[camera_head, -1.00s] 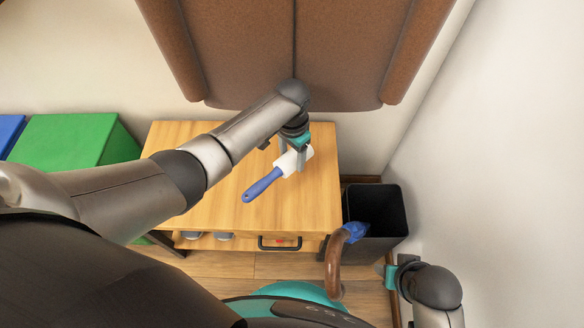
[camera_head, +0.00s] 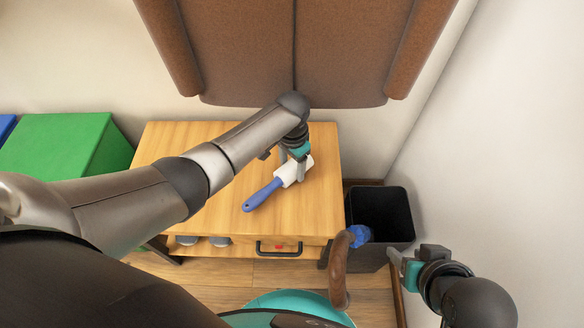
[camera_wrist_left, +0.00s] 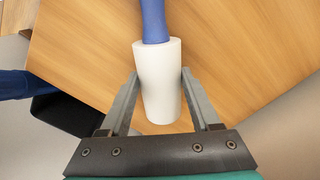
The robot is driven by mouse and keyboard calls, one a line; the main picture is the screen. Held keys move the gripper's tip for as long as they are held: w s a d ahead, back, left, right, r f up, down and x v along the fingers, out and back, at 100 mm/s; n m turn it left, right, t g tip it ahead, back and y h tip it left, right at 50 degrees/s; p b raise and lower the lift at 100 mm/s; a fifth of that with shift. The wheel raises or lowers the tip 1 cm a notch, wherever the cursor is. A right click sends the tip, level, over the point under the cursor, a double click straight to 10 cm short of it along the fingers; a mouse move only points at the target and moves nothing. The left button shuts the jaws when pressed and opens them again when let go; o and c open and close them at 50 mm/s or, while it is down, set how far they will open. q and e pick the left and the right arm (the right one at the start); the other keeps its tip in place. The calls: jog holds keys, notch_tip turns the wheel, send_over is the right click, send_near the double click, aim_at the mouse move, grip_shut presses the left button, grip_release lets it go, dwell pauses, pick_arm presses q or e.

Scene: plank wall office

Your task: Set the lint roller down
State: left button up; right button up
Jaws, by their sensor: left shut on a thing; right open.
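The lint roller has a white roll (camera_head: 289,173) and a blue handle (camera_head: 262,195). It is over the wooden table (camera_head: 180,145); I cannot tell whether it touches the top. My left gripper (camera_head: 293,171) is shut on the white roll from above. In the left wrist view the white roll (camera_wrist_left: 158,85) sits between the two fingers, with the blue handle (camera_wrist_left: 154,20) pointing away. My right gripper (camera_head: 400,262) is open and empty, low at the right beside the bin.
A green box (camera_head: 65,145) stands at the left. A brown panelled piece (camera_head: 290,50) hangs over the table's back. The table's left and right top areas are clear.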

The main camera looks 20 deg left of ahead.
pick_arm(q)
jog(key=shift+f, duration=0.1)
jog(key=o, duration=1.4)
jog(key=shift+o, duration=0.2)
